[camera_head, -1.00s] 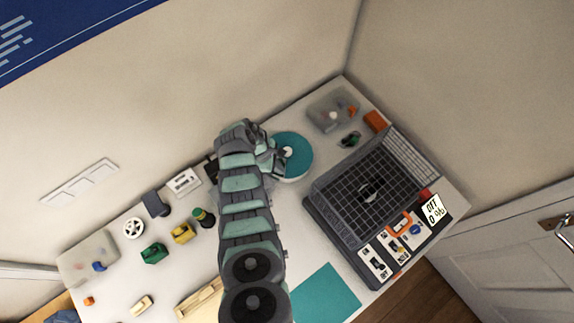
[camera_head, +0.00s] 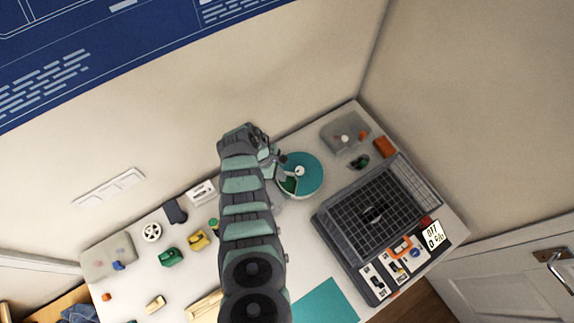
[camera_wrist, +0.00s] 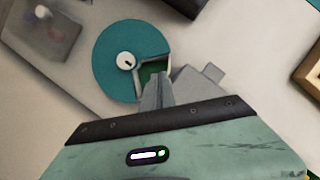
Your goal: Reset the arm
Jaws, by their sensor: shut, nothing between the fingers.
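My gripper (camera_wrist: 158,92) points down at the table in the wrist view, its fingers together with nothing between them. In the head view my arm, grey and pale green, reaches up over the middle of the table, and its fingers are hidden. A round teal disc (camera_wrist: 112,52) with a white knob and a cut-out showing green lies just beyond the fingertips. The same disc shows in the head view (camera_head: 309,173), right of my wrist. I cannot tell whether the fingertips touch it.
A grey grid-topped box (camera_head: 370,212) with a small panel reading OFF stands at the right. A grey tray (camera_head: 338,138) is at the back corner. Small coloured parts, among them a green one (camera_head: 170,257), lie left of my arm. A teal mat (camera_head: 325,302) lies at the front.

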